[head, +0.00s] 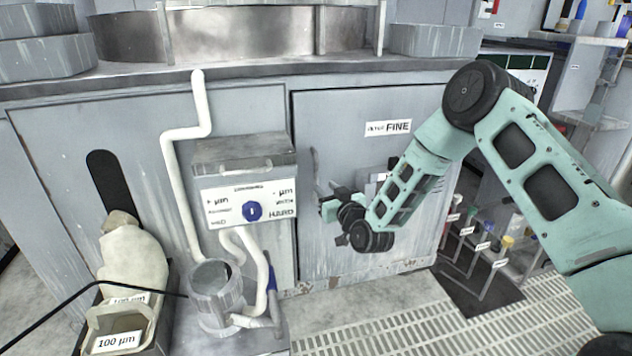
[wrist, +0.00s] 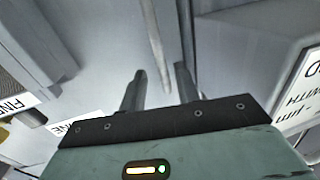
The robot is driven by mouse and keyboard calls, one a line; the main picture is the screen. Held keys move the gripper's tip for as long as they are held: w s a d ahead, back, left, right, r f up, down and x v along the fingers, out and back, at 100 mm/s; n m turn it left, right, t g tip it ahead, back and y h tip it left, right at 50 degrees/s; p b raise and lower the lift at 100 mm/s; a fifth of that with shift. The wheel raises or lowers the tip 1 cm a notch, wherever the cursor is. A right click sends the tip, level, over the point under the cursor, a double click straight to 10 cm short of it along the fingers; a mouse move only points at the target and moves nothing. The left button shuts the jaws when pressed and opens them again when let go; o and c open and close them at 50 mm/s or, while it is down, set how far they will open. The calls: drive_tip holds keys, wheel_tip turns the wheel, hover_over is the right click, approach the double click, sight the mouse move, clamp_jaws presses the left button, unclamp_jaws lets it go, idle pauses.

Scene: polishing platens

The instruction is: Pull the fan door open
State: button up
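The grey cabinet door (head: 345,120) labelled "FINE" is at the centre of the head view and looks shut, with a narrow dark seam along its left edge. I see no label reading "fan". A slim upright handle (head: 316,170) stands near the door's left edge; it also shows as a pale bar in the wrist view (wrist: 153,45). My gripper (head: 327,205) is at the handle's lower part. In the wrist view its two fingers (wrist: 160,82) are apart, with the bar's lower end between their tips. I see no clear contact.
A control box (head: 245,195) with a blue knob is close left of the door, above a grey pot (head: 215,295) with pale hoses. A rack of bottles (head: 480,240) stands right of the door. Grated floor (head: 400,325) lies in front.

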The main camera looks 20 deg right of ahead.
sight(317, 179)
drive_tip(key=w, duration=0.3)
drive_tip(key=w+a+b, duration=0.1)
drive_tip(key=w, duration=0.3)
drive_tip(key=shift+a, duration=0.2)
clamp_jaws()
